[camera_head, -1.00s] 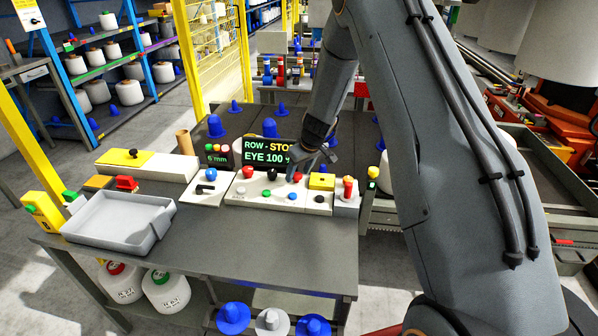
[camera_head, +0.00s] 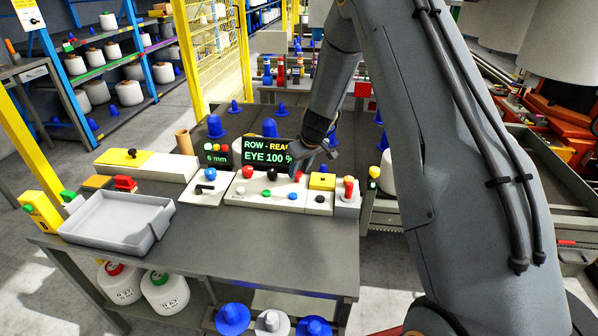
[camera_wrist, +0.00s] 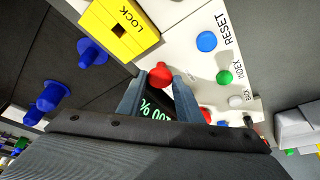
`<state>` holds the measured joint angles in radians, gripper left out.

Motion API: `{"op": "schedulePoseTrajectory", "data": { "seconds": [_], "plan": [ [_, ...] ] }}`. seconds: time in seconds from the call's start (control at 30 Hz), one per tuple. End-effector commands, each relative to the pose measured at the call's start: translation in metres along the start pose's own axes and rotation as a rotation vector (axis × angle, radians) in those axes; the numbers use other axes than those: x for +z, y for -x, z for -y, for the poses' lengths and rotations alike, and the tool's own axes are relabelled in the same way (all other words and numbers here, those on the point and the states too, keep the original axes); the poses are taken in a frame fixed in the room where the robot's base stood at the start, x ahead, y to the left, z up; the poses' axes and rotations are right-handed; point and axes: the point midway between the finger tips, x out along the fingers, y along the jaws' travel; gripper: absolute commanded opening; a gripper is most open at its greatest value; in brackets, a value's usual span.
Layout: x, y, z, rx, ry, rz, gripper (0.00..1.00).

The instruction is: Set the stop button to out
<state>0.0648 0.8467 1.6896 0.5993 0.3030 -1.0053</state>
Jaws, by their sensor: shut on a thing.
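The red stop button (camera_head: 297,177) is on the white control panel (camera_head: 232,202), left of the yellow lock box (camera_head: 321,181). In the wrist view the red button (camera_wrist: 160,74) sits between the fingertips of my gripper (camera_wrist: 158,82), which is shut on it. In the head view my gripper (camera_head: 303,165) comes down over the button from behind and partly covers the display. How far the button stands out is too small to tell.
Near the button are a blue button (camera_head: 293,195), a green button (camera_head: 267,193), a black knob (camera_head: 272,174) and another red knob (camera_head: 247,172). A grey tray (camera_head: 118,222) lies at the left. The front of the table is clear.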

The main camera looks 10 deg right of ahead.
Motion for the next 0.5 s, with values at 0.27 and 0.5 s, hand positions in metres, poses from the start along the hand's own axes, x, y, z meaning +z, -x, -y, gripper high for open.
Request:
{"op": "schedulePoseTrajectory", "data": {
  "seconds": [0.27, 0.5],
  "plan": [
    [-0.0027, 0.0031, -0.0004, 0.001, 0.0, -0.004, 0.51],
    [-0.0023, 0.0031, -0.0004, 0.001, 0.0, -0.004, 0.51]
  ]
}}
